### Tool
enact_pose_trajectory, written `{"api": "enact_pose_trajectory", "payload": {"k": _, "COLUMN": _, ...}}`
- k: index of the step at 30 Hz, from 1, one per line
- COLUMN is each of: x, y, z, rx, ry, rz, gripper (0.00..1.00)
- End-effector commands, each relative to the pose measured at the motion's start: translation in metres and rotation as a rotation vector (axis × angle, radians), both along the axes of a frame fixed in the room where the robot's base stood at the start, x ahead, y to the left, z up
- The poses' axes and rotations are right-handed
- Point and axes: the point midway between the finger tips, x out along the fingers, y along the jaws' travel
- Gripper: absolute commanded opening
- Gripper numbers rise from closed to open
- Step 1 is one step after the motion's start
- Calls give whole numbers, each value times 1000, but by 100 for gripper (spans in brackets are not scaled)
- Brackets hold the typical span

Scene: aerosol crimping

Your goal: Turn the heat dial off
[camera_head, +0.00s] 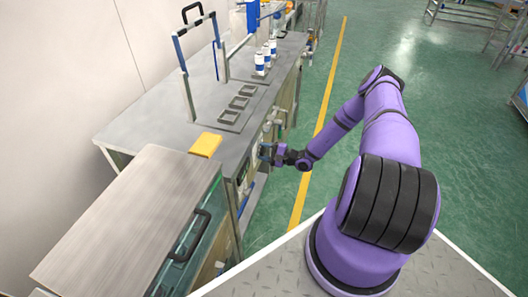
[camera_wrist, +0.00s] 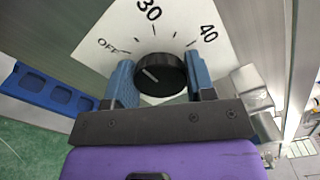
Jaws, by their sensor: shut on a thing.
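The heat dial (camera_wrist: 160,73) is a round black knob on a white plate (camera_wrist: 170,28) marked OFF, 30 and 40. A pale line on the knob points to the left and slightly up, toward the OFF side; I cannot tell if it lines up exactly with the OFF mark. My gripper (camera_wrist: 161,80) has one blue finger on each side of the knob and is shut on it. In the head view my gripper (camera_head: 268,153) is at the front face of the grey workbench, and the dial cannot be made out there.
The grey workbench (camera_head: 160,125) carries a yellow block (camera_head: 206,145), empty square holders (camera_head: 236,103) and several white-and-blue cans (camera_head: 260,64). A cabinet with a wooden top (camera_head: 130,220) and black handle (camera_head: 190,235) stands nearer. Green floor (camera_head: 440,130) is clear to the right.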

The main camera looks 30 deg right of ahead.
Motion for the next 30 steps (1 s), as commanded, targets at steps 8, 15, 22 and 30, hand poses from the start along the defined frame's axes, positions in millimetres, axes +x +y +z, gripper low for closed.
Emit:
{"api": "enact_pose_trajectory", "payload": {"k": 8, "x": -1, "y": -1, "z": -1, "rx": -198, "ry": -152, "rz": -1, "gripper": 26}}
{"api": "enact_pose_trajectory", "payload": {"k": 15, "x": -1, "y": 0, "z": -2, "rx": -336, "ry": -259, "rz": 0, "gripper": 26}}
{"api": "enact_pose_trajectory", "payload": {"k": 22, "x": -1, "y": 0, "z": -3, "rx": -419, "ry": -323, "rz": 0, "gripper": 26}}
{"api": "enact_pose_trajectory", "payload": {"k": 30, "x": -2, "y": 0, "z": -3, "rx": -457, "ry": -353, "rz": 0, "gripper": 26}}
